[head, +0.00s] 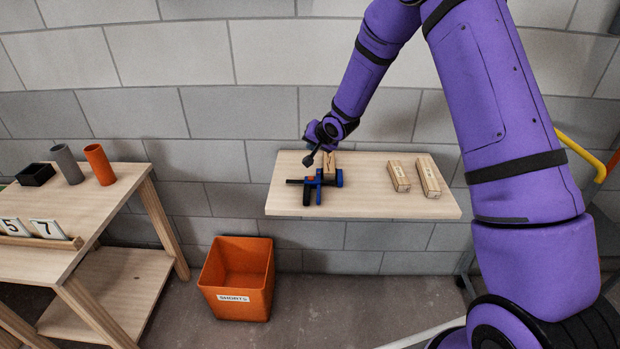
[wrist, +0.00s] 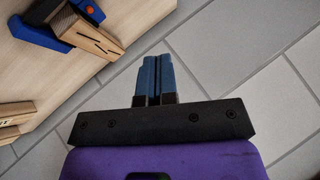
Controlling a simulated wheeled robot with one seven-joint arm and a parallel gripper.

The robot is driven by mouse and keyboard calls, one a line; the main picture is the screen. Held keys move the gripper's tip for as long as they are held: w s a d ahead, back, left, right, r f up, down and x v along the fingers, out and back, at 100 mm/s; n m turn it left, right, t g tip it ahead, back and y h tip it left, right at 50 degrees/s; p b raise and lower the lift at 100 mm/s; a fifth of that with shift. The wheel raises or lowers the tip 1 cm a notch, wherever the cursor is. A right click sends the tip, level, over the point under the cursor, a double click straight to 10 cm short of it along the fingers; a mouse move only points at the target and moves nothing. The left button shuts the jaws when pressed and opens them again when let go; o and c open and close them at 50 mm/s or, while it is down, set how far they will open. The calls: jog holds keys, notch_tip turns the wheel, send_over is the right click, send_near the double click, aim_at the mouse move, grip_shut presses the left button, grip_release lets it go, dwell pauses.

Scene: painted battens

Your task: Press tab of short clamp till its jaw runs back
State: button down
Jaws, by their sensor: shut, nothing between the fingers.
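A blue and black clamp (head: 309,187) lies on the left part of the wooden wall shelf, with an orange spot, perhaps its tab, near its middle. A short wooden batten (head: 328,163) is at the clamp. Blue parts of the clamp (wrist: 38,34) and the orange spot (wrist: 90,9) show at the upper left of the wrist view, cut by the frame edge. I cannot tell whether a second clamp is there. My gripper (wrist: 157,60) has its blue fingers together and empty. In the wrist view it is apart from the clamp, to its right; in the head view my wrist hangs above the shelf's left part.
The shelf (head: 365,207) also bears two battens (head: 399,176) (head: 428,178) at its right. An orange bin (head: 236,279) stands on the floor below. A wooden bench (head: 110,205) with tubes and number tiles is at left. A block wall is close behind the shelf.

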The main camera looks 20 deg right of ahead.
aim_at(313, 177)
jog(key=shift+f, duration=4.4)
jog(key=shift+f, duration=0.15)
jog(key=shift+f, duration=0.25)
jog(key=shift+f, duration=0.45)
jog(key=shift+r, duration=0.85)
jog(key=shift+r, duration=2.55)
